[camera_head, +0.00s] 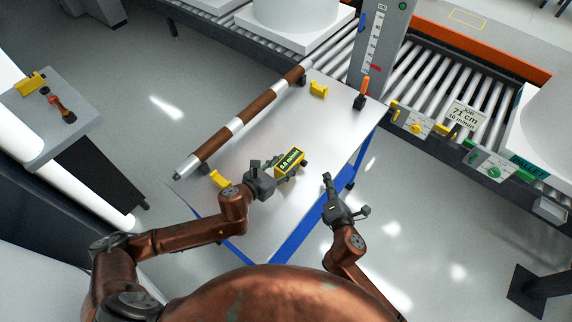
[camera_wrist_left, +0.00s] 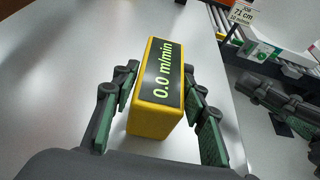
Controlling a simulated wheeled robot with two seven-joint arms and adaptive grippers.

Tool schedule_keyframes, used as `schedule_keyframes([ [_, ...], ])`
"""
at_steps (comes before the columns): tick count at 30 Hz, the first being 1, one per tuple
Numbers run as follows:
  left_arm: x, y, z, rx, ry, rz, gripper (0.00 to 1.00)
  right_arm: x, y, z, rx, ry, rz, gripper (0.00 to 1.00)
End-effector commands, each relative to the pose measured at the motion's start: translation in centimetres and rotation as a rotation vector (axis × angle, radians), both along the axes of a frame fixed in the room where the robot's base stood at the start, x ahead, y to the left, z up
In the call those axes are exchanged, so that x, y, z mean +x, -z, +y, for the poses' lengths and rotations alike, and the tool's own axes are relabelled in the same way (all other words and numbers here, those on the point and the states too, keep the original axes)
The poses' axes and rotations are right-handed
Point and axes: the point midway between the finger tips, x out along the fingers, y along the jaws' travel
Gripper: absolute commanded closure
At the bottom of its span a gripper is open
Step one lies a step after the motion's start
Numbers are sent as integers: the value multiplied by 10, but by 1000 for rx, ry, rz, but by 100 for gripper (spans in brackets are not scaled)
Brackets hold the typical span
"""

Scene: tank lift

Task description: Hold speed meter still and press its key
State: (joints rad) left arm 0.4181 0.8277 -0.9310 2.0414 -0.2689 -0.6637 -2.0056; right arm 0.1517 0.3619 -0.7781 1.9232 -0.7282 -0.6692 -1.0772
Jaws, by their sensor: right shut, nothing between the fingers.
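The speed meter (camera_head: 291,161) is a yellow box with a dark display reading "0.0 m/min". In the left wrist view the speed meter (camera_wrist_left: 152,116) is between the two fingers of my left gripper (camera_wrist_left: 160,88), with a finger close along each side. I cannot tell whether both fingers touch it. I cannot make out its key. My right gripper (camera_head: 327,180) is shut and empty, to the right of the meter and apart from it, near the table's edge.
The white table (camera_head: 340,110) carries a brown-and-white banded roller (camera_head: 235,122), yellow blocks (camera_head: 319,89) and an orange-handled tool (camera_head: 363,92). A roller conveyor (camera_head: 435,85) with a control panel (camera_head: 418,124) runs behind. A grey side stand (camera_head: 40,125) is at left.

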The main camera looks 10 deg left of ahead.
Motion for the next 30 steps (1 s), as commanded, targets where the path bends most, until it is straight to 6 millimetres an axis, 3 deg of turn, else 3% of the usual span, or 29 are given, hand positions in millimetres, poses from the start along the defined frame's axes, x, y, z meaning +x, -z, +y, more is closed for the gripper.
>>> schedule_keyframes([
  [6,0,0,0,0,0,0,43,0,0,0,0,0,0,100],
  [17,-4,-1,3,1,-1,-1,43,0,0,0,0,0,0,100],
  [30,-71,-32,38,3,1,2,43,0,0,0,0,0,0,100],
])
